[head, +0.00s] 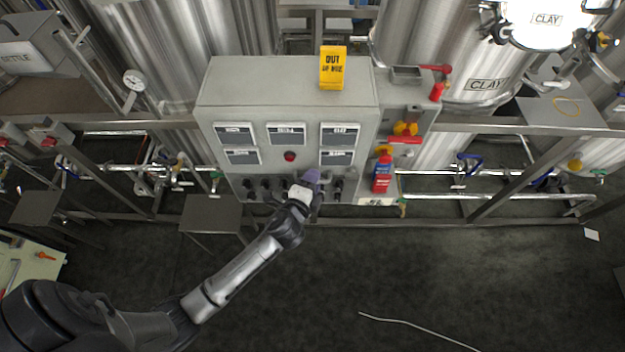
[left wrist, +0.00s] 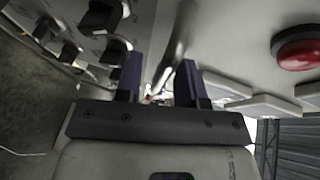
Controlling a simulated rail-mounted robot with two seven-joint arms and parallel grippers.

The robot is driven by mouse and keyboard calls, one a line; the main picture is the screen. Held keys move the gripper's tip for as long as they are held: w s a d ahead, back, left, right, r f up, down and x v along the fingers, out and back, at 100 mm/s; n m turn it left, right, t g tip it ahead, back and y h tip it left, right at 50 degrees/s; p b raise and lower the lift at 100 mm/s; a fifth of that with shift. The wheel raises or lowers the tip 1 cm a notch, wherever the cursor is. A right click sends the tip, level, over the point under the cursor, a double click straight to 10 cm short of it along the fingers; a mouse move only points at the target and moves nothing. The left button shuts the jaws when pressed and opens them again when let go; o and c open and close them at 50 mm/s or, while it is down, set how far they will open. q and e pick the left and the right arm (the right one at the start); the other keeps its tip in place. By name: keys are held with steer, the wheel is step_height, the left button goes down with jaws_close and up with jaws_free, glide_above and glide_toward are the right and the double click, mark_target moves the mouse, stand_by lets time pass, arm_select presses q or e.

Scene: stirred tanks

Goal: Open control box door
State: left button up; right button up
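The grey control box (head: 268,90) stands on the metal frame in the middle of the head view, its door closed as far as I can see. Its front carries several dark display panels, a red button (head: 289,156) and a row of black knobs (head: 262,187) along the bottom. My left gripper (head: 312,178) is at the lower front of the box. In the left wrist view its two purple fingers (left wrist: 160,82) are apart, with a curved metal handle (left wrist: 178,48) reaching between them. I cannot tell whether either finger touches the handle. My right gripper is not in view.
A yellow sign (head: 332,68) stands on top of the box. Large steel tanks (head: 435,45) and pipes lie behind. The dark floor (head: 430,255) in front is mostly clear, apart from a thin white line.

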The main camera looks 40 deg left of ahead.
arm_select(q)
steer(key=shift+c, duration=0.5)
jaws_close()
